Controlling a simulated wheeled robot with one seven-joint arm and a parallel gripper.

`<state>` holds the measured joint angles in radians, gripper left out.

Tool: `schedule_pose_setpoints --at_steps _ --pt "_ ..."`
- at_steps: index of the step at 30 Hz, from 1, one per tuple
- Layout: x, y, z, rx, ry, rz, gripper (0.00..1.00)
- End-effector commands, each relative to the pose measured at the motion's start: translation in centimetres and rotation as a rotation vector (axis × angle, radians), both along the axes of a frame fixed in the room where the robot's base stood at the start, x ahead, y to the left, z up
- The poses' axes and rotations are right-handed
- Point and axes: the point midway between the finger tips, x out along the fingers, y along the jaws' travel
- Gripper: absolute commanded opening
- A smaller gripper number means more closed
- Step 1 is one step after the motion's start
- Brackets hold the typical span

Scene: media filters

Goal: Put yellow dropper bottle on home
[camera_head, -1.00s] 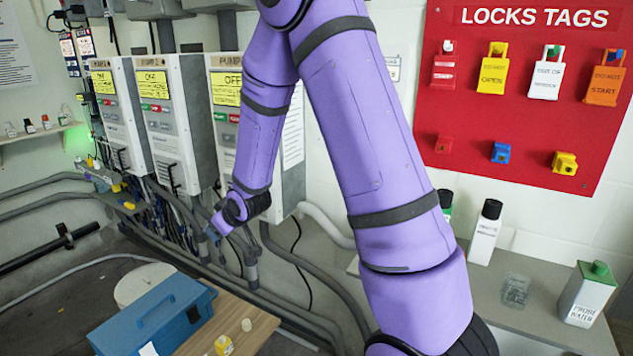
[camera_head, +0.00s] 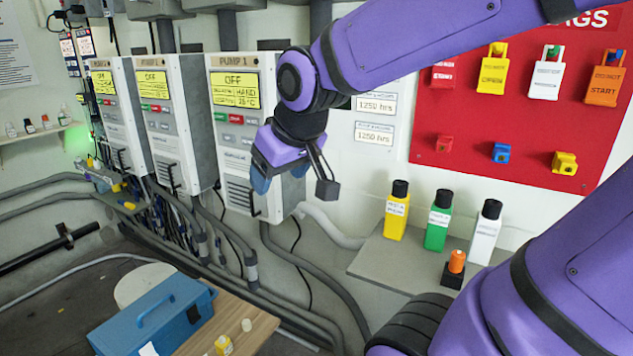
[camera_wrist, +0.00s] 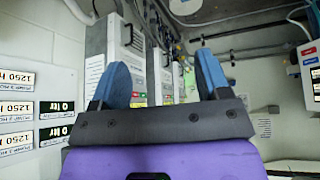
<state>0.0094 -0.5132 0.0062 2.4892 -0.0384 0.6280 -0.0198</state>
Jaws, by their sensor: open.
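A larger yellow bottle with a black cap (camera_head: 396,212) stands on the grey shelf to the right. I cannot tell for sure which one is the dropper bottle. No spot marked home can be made out. My gripper (camera_head: 294,184) is open and empty in front of the Pump 1 cabinet, above and apart from both bottles. In the wrist view its two blue fingertips (camera_wrist: 163,74) are spread, with nothing between them.
A green bottle (camera_head: 438,222), a white bottle (camera_head: 485,235) and an orange-topped item (camera_head: 456,264) share the grey shelf (camera_head: 385,262). A blue toolbox (camera_head: 150,318) sits on the wooden board (camera_head: 262,322). Small bottles line the left wall shelf (camera_head: 35,132). Pump cabinets (camera_head: 235,135) stand behind.

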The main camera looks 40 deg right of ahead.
Motion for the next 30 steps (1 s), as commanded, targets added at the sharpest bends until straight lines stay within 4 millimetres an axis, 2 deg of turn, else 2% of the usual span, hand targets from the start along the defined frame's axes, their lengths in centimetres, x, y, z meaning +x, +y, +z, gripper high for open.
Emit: schedule_pose_setpoints --at_steps 1,3,6,10,15,30 --pt "-1.7 0.1 0.6 0.007 0.004 -0.005 0.70" --pt "-3.9 0.2 1.0 0.020 0.023 -0.014 0.70" --pt "-6.5 0.4 1.5 0.034 0.044 -0.022 0.70" --pt "-8.7 0.5 1.6 0.046 0.065 -0.028 0.70" --pt "-9.6 0.6 1.6 0.051 0.076 -0.031 0.70" --pt "-9.5 0.6 1.6 0.050 0.076 -0.031 0.70"
